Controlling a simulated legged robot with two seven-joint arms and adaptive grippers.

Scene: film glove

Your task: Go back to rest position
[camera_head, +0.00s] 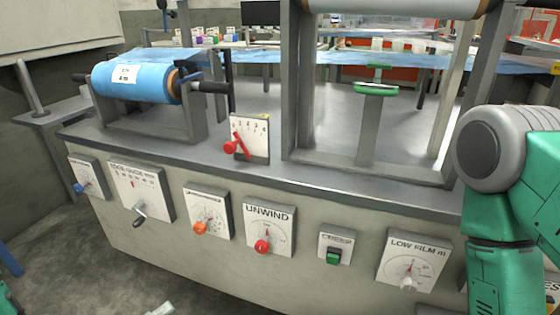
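The machine's front panel (300,205) carries a row of controls. The UNWIND dial (270,228) has a red knob. To its left are a dial with an orange knob (200,228), a plate with a crank handle (139,217) and a dial with a blue knob (79,187). To its right are a green switch (334,256) and the LOW FILM dial (412,262). My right arm, green and grey, fills the right edge; its gripper is out of frame. A green bit of my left arm shows at the bottom left corner; no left gripper is recognisable.
A blue film roll (130,82) sits on a stand at the back left. A red lever (239,146) on a scale plate and a metal frame (300,100) stand on the machine top. A small pale piece at the bottom edge is unclear. Grey floor is open at lower left.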

